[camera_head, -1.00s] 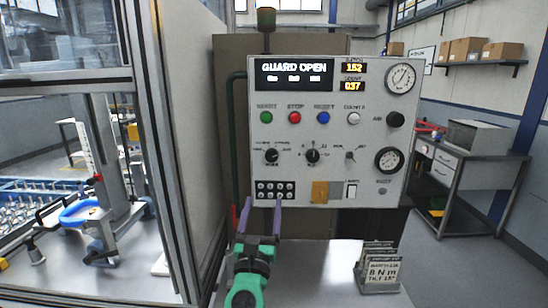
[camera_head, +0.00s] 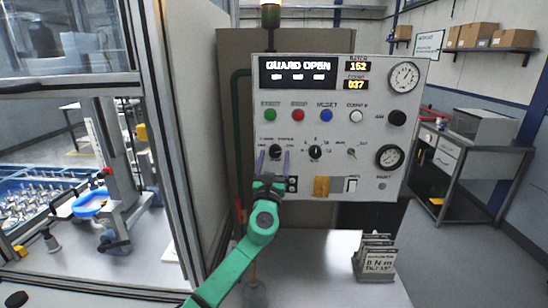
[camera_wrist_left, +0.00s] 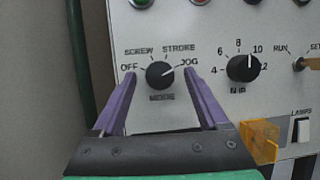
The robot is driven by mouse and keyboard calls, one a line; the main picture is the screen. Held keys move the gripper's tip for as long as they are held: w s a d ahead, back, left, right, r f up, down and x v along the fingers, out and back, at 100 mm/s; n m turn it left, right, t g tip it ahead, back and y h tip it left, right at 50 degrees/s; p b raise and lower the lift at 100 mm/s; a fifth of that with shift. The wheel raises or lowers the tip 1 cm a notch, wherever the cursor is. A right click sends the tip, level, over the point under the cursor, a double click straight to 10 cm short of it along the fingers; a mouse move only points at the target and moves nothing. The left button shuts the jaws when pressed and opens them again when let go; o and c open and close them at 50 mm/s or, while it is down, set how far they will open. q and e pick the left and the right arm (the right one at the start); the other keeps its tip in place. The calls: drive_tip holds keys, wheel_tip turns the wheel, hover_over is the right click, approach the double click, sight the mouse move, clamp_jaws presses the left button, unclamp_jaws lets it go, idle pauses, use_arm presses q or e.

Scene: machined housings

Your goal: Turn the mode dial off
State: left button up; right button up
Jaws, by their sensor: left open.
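The black mode dial (camera_head: 275,152) is on the left of the grey control panel (camera_head: 410,120). In the left wrist view the mode dial (camera_wrist_left: 159,75) has the labels OFF, SCREW, STROKE and JOG around it, and its white pointer line is toward JOG. My left gripper (camera_head: 272,165) has green and purple parts and is in front of the dial. In the left wrist view its purple fingers (camera_wrist_left: 160,78) are open, one on each side of the dial, with gaps to it. Contact cannot be seen. My right gripper is not in view.
Right of the mode dial is a second black dial (camera_wrist_left: 243,68) marked N m, then a RUN/SET switch (camera_wrist_left: 303,64). An orange cover (camera_wrist_left: 262,138) and a lamps switch (camera_wrist_left: 301,130) sit below. Coloured buttons line the row above. A sign stand (camera_head: 377,258) is on the table.

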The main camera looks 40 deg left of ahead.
use_arm(q)
clamp_jaws()
drive_tip(key=shift+f, duration=0.1)
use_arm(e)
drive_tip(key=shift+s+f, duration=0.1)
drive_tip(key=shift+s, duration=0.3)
use_arm(q)
drive_tip(key=shift+n, duration=0.3)
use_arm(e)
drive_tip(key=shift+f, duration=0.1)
